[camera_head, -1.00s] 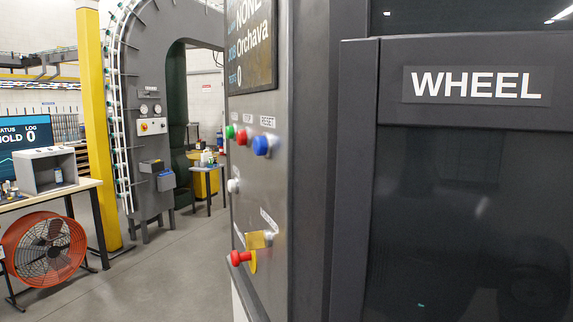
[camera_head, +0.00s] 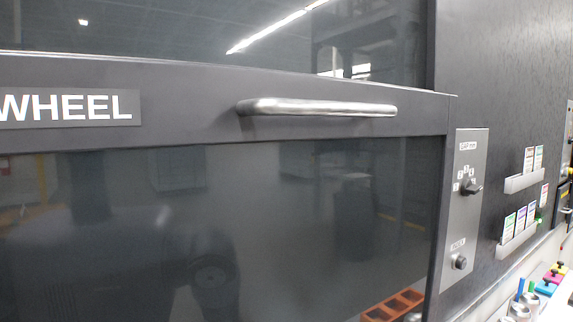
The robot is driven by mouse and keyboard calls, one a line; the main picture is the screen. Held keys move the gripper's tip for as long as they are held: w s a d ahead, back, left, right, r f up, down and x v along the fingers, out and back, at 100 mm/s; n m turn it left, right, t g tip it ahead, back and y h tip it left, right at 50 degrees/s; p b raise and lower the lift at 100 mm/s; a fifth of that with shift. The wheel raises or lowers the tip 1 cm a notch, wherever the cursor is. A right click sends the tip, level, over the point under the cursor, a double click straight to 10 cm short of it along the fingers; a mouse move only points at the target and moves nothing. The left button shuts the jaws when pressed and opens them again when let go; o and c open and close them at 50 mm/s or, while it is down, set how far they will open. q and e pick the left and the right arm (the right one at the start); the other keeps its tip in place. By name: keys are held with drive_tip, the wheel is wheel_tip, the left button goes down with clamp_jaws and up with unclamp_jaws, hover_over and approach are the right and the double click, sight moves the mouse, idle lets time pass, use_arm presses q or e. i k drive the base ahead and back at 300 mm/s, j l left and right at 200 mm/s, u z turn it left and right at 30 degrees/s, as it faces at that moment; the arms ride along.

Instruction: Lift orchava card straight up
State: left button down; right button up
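Small printed cards stand in two pale racks on the dark machine wall at the far right. The upper rack (camera_head: 524,182) holds a pair of cards (camera_head: 533,159). The lower rack (camera_head: 517,241) holds several cards (camera_head: 520,219) with green, purple and blue areas. Another small card (camera_head: 544,195) shows farther right. The print is too small to tell which one is the orchava card. Neither of my grippers is in view.
A dark glass door (camera_head: 250,220) labelled WHEEL (camera_head: 68,106), with a metal handle (camera_head: 318,107), fills most of the view. A knob panel (camera_head: 466,210) is beside it. Metal cups (camera_head: 522,308), coloured blocks (camera_head: 550,281) and an orange-brown divided tray (camera_head: 392,306) are low at right.

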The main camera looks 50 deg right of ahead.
sight(544, 189)
drive_tip(key=z, duration=3.7)
drive_tip(key=i+l+z, duration=0.25)
drive_tip(key=i+z, duration=0.2)
drive_tip(key=i+l+z, duration=0.1)
drive_tip(key=i+z, duration=0.35)
drive_tip(key=i, duration=2.5)
drive_tip(key=i+u, duration=0.25)
drive_tip(key=i, duration=0.25)
drive_tip(key=i+l+u, duration=0.25)
drive_tip(key=i, duration=0.3)
drive_tip(key=i+l+u, duration=0.3)
drive_tip(key=i, duration=0.2)
drive_tip(key=j, duration=0.1)
